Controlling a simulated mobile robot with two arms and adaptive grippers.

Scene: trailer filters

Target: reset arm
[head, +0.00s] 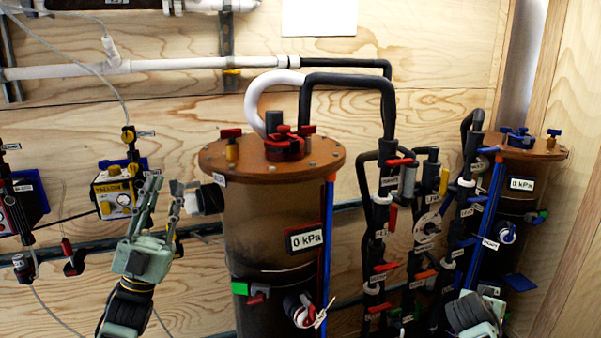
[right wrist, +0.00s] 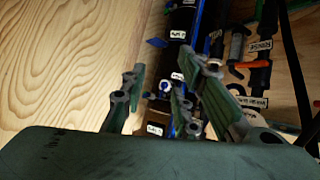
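My left gripper (head: 164,184) is raised at the left of the head view, in front of the plywood wall. Its two fingers point up and stand apart, with nothing seen between them. It is left of the large brown filter tank (head: 275,215), close in the picture to a black fitting on the tank's side. My right gripper shows partly at the lower right of the head view (head: 474,314), in front of the second tank. In the right wrist view its fingers (right wrist: 168,72) are spread apart, with no held object seen between them.
Black pipes with labelled valves (head: 385,210) stand between the tank and a second tank (head: 515,200) at the right. A yellow dosing pump (head: 114,192) hangs on the wall at the left. A white pipe (head: 180,65) runs above. Bare plywood (right wrist: 70,60) fills the right wrist view's left.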

